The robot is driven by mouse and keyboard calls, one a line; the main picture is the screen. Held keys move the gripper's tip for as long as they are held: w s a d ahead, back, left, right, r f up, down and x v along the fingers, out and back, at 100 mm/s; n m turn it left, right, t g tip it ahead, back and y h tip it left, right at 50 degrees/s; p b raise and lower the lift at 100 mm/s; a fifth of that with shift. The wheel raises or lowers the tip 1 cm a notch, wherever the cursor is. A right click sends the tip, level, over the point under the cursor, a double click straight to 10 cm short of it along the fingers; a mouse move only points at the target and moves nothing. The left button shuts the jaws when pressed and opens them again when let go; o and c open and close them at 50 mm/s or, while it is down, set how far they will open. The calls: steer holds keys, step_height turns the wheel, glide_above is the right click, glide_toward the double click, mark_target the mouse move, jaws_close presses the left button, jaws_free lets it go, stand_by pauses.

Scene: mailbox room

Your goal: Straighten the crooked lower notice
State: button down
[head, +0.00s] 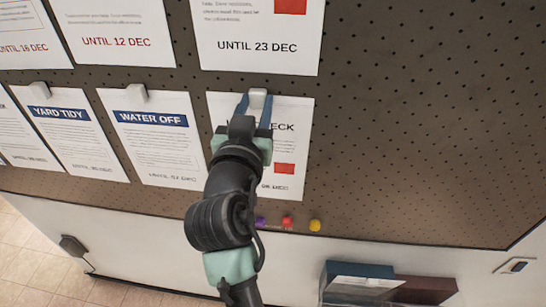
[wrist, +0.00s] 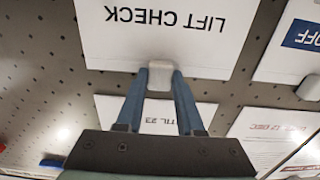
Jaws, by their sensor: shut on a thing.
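The lower notice, a white LIFT CHECK sheet with a red block (head: 298,150), hangs on the brown pegboard. It shows upside down in the wrist view (wrist: 165,42). A pale grey clip (head: 258,95) holds its top edge and also shows in the wrist view (wrist: 159,78). My gripper (head: 255,106) is shut on this clip, one blue finger on each side, as the wrist view also shows (wrist: 160,80). The notice's top edge looks nearly parallel to the bottom edge of the sheet above. My arm hides the notice's left and lower-left parts.
The UNTIL 23 DEC notice (head: 258,35) hangs just above. The WATER OFF (head: 160,150) and YARD TIDY (head: 78,140) notices hang to the left. Coloured pins (head: 287,222) sit below. Bare pegboard (head: 420,130) lies to the right. Blue and dark red objects (head: 360,278) stand under the board.

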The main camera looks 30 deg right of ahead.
steer(key=shift+c, duration=2.3)
jaws_free()
steer(key=shift+s, duration=0.1)
steer(key=shift+s+a+f, duration=0.1)
steer(key=shift+s+a, duration=0.15)
steer(key=b+v, duration=0.5)
steer(key=v, duration=0.7)
